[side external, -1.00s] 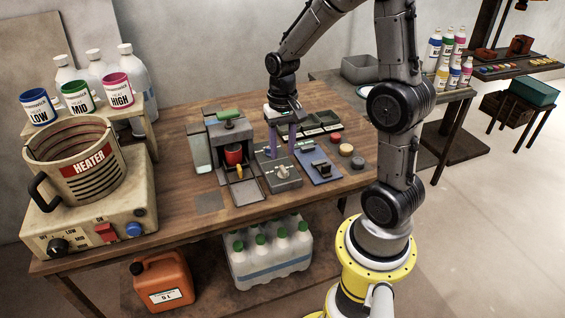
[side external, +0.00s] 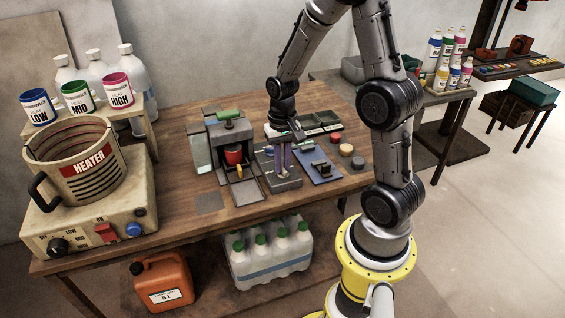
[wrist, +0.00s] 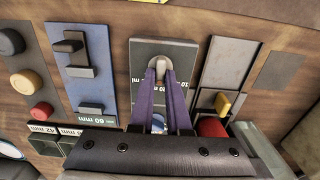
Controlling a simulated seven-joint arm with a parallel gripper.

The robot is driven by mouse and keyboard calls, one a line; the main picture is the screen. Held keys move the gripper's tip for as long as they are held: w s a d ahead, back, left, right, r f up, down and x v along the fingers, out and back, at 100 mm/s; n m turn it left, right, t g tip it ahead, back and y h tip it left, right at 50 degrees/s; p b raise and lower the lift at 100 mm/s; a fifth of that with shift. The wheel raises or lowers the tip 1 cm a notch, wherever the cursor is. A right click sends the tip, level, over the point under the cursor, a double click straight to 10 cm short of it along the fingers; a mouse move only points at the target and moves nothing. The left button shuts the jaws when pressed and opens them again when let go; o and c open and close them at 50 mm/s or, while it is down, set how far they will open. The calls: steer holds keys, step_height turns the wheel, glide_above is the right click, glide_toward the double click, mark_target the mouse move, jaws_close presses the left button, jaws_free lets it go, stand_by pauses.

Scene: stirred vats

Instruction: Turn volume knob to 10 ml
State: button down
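The volume knob (wrist: 162,68) is a small pale handle on a dark grey dial box (wrist: 178,47). In the side view the box (side external: 289,184) stands near the table's front edge. My gripper (wrist: 161,76) points down at the knob. Its two purple fingers, which also show in the side view (side external: 283,168), are close together, one on each side of the knob, and appear shut on it. Upside-down "ml" markings show beside the fingers. The fingers cover part of the dial, and I cannot tell exactly which mark the knob points to.
Left of the box in the side view is a dispenser with a green top (side external: 229,115) and a red part. To the right is a blue slider panel (side external: 322,172) with several round buttons (side external: 345,150) beyond it. The heater (side external: 90,165) stands far left.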

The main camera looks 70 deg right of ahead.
steer(key=shift+n, duration=0.4)
steer(key=n, duration=0.5)
steer(key=shift+w+a+n, duration=0.1)
steer(key=shift+a+n, duration=0.05)
steer(key=shift+n, duration=0.15)
steer(key=n, duration=0.5)
steer(key=shift+a+r, duration=0.1)
steer(key=shift+a, duration=0.05)
steer(key=shift+n, duration=0.4)
steer(key=c, duration=0.9)
jaws_free()
step_height(320, 180, up, 14)
steer(key=shift+f, duration=0.1)
steer(key=shift+a, duration=0.1)
